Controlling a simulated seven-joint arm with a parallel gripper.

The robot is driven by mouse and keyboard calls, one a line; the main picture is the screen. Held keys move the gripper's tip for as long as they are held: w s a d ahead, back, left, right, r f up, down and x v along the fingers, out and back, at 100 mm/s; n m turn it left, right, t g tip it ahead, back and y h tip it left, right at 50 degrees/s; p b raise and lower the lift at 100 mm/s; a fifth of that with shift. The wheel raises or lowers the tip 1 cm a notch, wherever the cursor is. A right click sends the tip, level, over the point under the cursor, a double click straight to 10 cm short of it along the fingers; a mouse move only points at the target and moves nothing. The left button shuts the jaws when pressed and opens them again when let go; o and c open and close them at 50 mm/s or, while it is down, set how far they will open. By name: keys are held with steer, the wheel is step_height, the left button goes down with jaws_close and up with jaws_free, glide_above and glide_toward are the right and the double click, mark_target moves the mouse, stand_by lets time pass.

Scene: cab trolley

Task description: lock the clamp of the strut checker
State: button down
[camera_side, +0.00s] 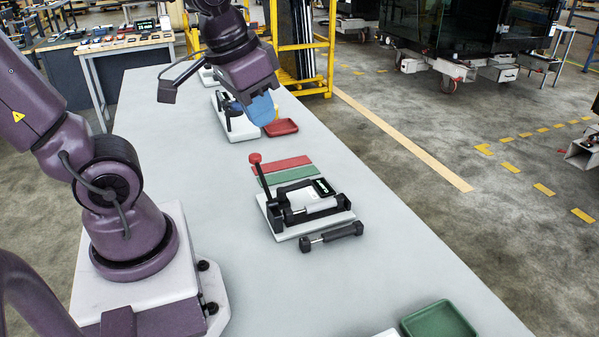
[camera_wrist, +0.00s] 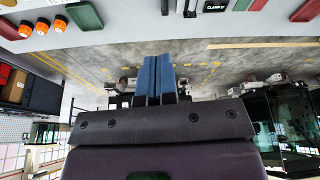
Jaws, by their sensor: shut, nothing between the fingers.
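My gripper (camera_side: 262,110), with blue fingers, is shut and empty, above and behind the checker, apart from the lever. In the wrist view the blue fingers (camera_wrist: 155,78) are side by side.
A dark loose strut (camera_side: 331,237) lies in front of the checker. Red (camera_side: 282,163) and green (camera_side: 290,175) strips lie behind it. A red tray (camera_side: 281,128) and a white fixture (camera_side: 239,130) sit farther back. A green tray (camera_side: 438,320) is at the front; bench between is clear.

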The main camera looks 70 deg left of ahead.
steer(key=w+a+f+n+g+h, duration=0.1)
steer(key=w+a+f+n+g, duration=0.1)
steer(key=w+a+f+n, duration=0.3)
steer(key=w+a+f+n+g, duration=0.1)
steer(key=w+a, duration=0.2)
steer(key=a, duration=0.4)
steer(key=n+h, duration=0.3)
steer(key=n, duration=0.7)
glide_toward(295, 189)
steer(key=w+a+r, duration=0.4)
steer(key=a, duration=0.4)
steer(key=shift+s+d+f+n+g, duration=0.15)
steer(key=shift+d+n+g, duration=0.15)
steer(key=shift+g, duration=0.1)
steer(key=x, duration=0.9)
steer(key=shift+f, duration=0.25)
steer(key=d, duration=0.1)
steer(key=d+f, duration=0.1)
steer(key=d, duration=0.1)
steer(key=shift+d, duration=0.1)
steer(key=shift+d+f, duration=0.1)
steer(key=shift+d, duration=0.35)
